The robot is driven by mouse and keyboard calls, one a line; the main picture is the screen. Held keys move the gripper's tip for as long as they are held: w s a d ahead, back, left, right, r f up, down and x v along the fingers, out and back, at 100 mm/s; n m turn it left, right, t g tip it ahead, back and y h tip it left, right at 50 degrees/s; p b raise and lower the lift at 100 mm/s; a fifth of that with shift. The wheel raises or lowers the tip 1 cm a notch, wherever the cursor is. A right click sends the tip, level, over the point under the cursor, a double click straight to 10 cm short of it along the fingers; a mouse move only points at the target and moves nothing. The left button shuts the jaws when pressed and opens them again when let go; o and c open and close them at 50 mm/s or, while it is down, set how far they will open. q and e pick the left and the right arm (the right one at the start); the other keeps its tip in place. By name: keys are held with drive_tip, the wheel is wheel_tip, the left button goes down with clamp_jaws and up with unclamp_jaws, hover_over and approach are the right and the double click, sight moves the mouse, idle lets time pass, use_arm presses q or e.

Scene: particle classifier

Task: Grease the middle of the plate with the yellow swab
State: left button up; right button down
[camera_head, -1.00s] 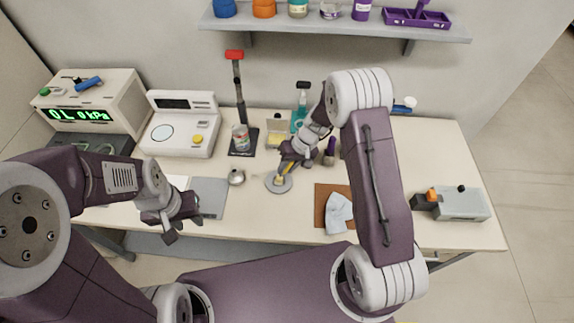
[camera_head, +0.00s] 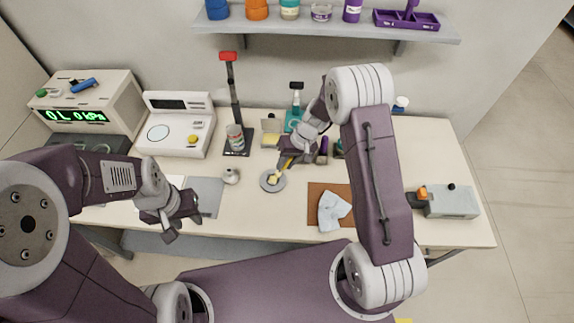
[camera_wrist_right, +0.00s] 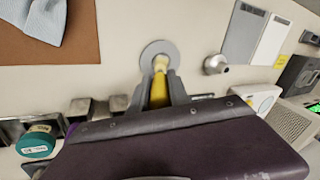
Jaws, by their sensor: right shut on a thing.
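The round grey plate (camera_head: 272,181) lies flat on the white table, in the middle of the work area. My right gripper (camera_head: 287,161) is shut on the yellow swab (camera_head: 277,174), whose pale yellow head is over the plate near its middle. In the right wrist view the swab (camera_wrist_right: 159,80) is between the fingers and its tip overlaps the plate (camera_wrist_right: 160,48). I cannot tell whether the tip touches the plate. My left gripper (camera_head: 180,220) hangs near the table's front edge at the left, away from the plate; its finger gap is unclear.
A small metal pot (camera_head: 231,176) stands left of the plate. A brown mat (camera_head: 316,195) with a light blue cloth (camera_head: 333,211) lies to the right. A can (camera_head: 235,137) on a black stand, a teal bottle (camera_head: 293,122) and a scale (camera_head: 177,128) stand behind.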

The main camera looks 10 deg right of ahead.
drive_tip(key=shift+a+r, duration=0.1)
drive_tip(key=shift+r, duration=0.55)
wheel_tip(320, 180, up, 2)
drive_tip(key=shift+r+p, duration=0.15)
drive_tip(key=shift+p, duration=0.95)
drive_tip(key=shift+r+p, duration=0.6)
drive_tip(key=shift+r, duration=0.2)
